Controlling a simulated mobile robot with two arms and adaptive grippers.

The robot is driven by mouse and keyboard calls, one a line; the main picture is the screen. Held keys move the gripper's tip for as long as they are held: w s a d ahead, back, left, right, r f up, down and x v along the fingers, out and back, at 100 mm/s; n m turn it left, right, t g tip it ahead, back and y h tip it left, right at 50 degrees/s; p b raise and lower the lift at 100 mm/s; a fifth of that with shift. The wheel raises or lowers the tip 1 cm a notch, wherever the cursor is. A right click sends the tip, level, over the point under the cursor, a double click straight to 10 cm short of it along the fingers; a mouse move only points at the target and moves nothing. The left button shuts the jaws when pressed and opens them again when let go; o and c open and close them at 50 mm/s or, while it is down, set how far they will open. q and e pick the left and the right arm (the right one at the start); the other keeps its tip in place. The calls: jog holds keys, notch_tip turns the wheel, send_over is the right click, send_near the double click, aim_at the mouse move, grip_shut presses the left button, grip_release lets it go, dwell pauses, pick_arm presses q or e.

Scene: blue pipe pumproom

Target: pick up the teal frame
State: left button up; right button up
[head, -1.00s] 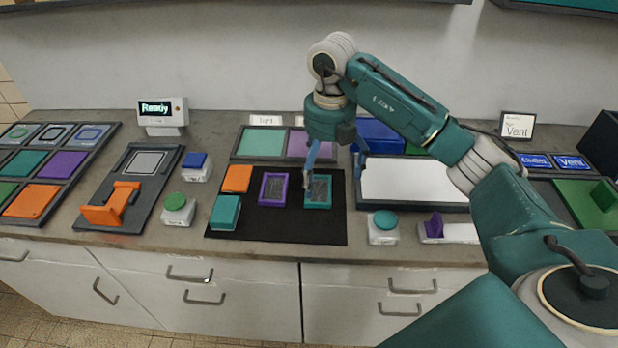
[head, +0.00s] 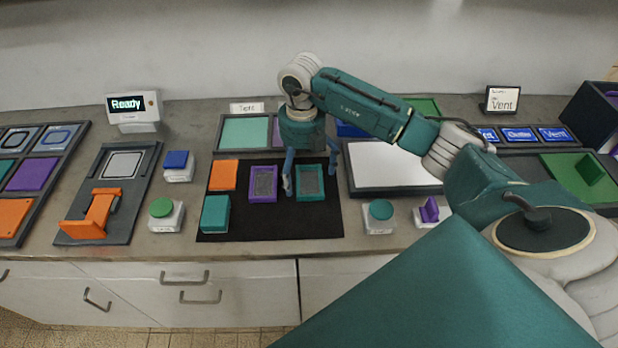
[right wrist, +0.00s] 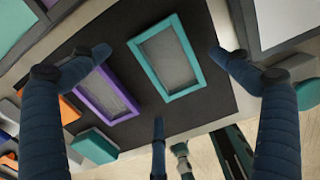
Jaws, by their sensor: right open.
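The teal frame (head: 310,182) is a rectangular rim around a grey mesh panel, lying flat on the black mat (head: 270,222). It also shows in the right wrist view (right wrist: 177,92), between the spread fingers. My right gripper (head: 311,178) is open and empty above the teal frame, its fingers pointing down on either side of it. I cannot tell the exact gap in height. The purple frame (head: 263,183) lies just left of the teal one, and it also shows in the right wrist view (right wrist: 108,95). My left gripper is not in view.
An orange tile (head: 223,175) and a teal block (head: 215,214) lie on the mat's left side. Behind the mat stands a tray with light green and purple panels (head: 243,132). A white panel (head: 390,165) and a teal button (head: 381,210) are at the right.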

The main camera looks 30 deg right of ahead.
notch_tip(320, 180, down, 2)
jog(key=shift+s+f, duration=0.1)
jog(key=shift+d+f, duration=0.1)
jog(key=shift+f, duration=0.15)
jog(key=shift+c, duration=1.3)
jog(key=c, duration=0.8)
jog(key=shift+c, duration=1.1)
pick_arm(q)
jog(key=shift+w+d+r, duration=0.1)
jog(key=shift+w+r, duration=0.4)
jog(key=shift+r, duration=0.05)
